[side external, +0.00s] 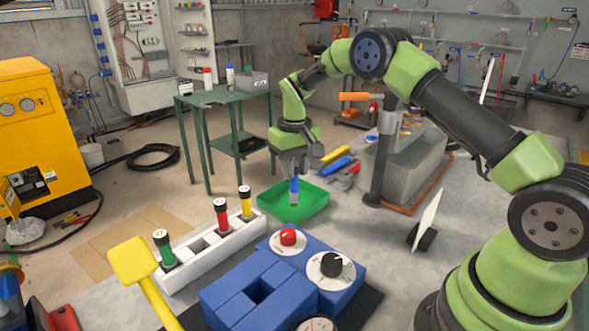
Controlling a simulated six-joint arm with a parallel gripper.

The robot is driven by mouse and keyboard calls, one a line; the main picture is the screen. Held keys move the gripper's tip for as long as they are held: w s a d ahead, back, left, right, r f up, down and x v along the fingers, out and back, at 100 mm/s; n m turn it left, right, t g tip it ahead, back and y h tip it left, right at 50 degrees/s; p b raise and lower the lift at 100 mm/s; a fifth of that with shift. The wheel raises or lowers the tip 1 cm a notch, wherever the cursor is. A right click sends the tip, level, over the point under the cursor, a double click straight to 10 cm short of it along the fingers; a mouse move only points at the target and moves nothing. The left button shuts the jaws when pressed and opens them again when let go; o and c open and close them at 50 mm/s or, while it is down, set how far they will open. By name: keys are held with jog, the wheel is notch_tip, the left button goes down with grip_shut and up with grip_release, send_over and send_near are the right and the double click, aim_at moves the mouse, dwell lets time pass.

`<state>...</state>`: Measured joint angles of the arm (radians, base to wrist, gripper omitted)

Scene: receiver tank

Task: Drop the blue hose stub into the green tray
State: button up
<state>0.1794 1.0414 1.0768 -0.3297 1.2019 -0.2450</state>
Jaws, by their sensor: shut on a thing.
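The blue hose stub (294,189) hangs upright under my gripper (293,176), which is shut on its upper part. The stub has a blue body and a darker lower end. The green tray (318,204) lies on the grey work surface.
A white rack (205,260) holds green, red and yellow capped stubs. A blue block (250,305) with red and black knobs stands in front. A grey post (380,165) and clear tank (415,160) are right of the tray. Yellow and blue tools lie behind it.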

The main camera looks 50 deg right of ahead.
jog(key=shift+f, duration=0.2)
jog(key=shift+f, duration=0.6)
jog(key=o, duration=0.9)
jog(key=shift+o, duration=0.2)
notch_tip(320, 180, up, 13)
jog(key=shift+r, duration=0.2)
